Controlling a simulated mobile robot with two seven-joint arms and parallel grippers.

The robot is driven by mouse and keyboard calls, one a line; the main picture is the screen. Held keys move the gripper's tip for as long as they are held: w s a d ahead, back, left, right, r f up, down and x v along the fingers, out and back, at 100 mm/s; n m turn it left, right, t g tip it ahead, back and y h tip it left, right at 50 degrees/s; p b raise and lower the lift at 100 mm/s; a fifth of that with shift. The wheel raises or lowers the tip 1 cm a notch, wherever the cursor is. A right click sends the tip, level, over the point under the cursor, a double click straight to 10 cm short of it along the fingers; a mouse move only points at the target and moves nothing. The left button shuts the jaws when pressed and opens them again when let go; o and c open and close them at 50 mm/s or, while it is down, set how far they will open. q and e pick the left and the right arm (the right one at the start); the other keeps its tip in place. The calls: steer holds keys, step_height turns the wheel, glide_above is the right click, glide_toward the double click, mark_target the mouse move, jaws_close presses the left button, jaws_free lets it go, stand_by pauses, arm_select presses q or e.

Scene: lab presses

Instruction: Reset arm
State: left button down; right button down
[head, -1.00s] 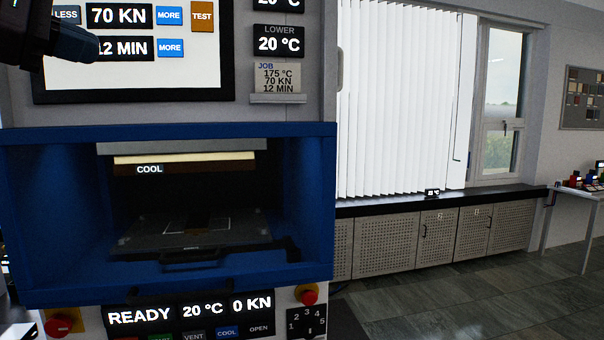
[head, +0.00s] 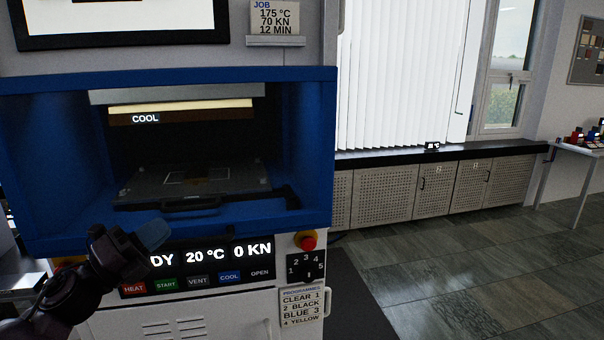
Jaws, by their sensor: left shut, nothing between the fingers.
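My left gripper (head: 153,237) is shut and empty. It is in front of the press, just below the blue frame, and covers part of the status display (head: 212,254). The rest of that display reads 20 °C and 0 KN. My left arm comes in from the lower left. My right gripper is not in view. The press (head: 327,150) has an open blue bay with a dark lower platen (head: 145,187) and a light-edged upper plate marked COOL (head: 185,110).
Below the display is a row of buttons, among them HEAT (head: 133,289) and COOL (head: 229,277). A red knob (head: 306,240) and a programme dial (head: 305,266) are to the right. Perforated cabinets (head: 385,193) line the window wall. The tiled floor (head: 450,260) at right is clear.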

arm_select(q)
steer(key=s+a+f+n+t+y, duration=0.1)
steer(key=s+f+n+y, duration=0.25)
steer(key=f+n, duration=0.3)
steer(key=s+a+f+n+t+y, duration=0.1)
steer(key=s+f+n+y, duration=0.1)
steer(key=f+n+y, duration=0.5)
steer(key=s+a+f+n+t+y, duration=0.2)
steer(key=f+n, duration=0.4)
steer(key=f, duration=0.2)
steer(key=s+d+f+n+g+y, duration=0.2)
steer(key=s+f+n+g+y, duration=0.2)
steer(key=s+f+n+g, duration=0.3)
steer(key=s+f+n, duration=0.4)
steer(key=s+f, duration=0.6)
steer(key=f, duration=0.1)
steer(key=shift+s+f+g, duration=0.3)
steer(key=shift+s, duration=0.1)
steer(key=shift+d, duration=0.1)
